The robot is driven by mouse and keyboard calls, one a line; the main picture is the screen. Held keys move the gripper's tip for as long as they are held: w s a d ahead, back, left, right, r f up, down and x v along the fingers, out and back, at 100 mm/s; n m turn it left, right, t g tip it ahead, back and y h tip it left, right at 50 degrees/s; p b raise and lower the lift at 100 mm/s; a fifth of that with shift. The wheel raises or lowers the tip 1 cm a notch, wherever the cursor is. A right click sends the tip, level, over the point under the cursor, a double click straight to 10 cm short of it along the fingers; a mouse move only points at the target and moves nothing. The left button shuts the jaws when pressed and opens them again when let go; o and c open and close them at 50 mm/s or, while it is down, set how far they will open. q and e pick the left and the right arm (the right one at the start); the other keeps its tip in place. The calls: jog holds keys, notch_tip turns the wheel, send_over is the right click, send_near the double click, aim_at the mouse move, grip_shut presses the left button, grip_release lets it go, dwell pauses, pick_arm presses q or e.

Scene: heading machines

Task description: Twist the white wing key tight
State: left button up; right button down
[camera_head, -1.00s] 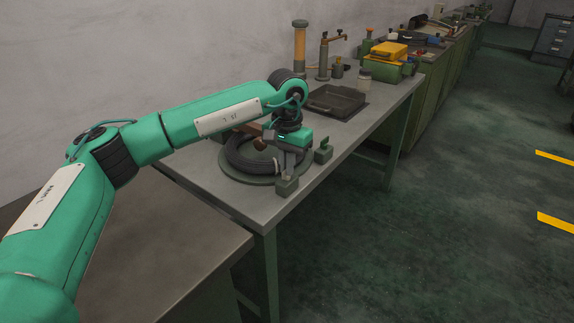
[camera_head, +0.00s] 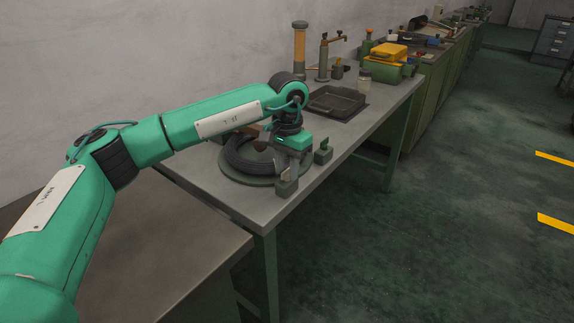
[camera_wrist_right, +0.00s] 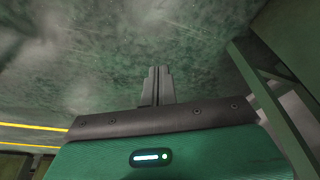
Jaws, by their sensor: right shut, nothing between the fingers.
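A second green block (camera_head: 323,155) stands to the right. Whether the left fingers are closed is too small to tell. My right gripper (camera_wrist_right: 157,86) is shut and empty above the floor.
A dark tray (camera_head: 338,102) lies behind the ring. The floor at right is open. A green bench leg (camera_wrist_right: 275,115) is near my right gripper.

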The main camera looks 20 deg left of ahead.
aim_at(287, 169)
pick_arm(q)
jog(key=shift+w+r, duration=0.1)
notch_tip(287, 169, up, 14)
dwell(0.5)
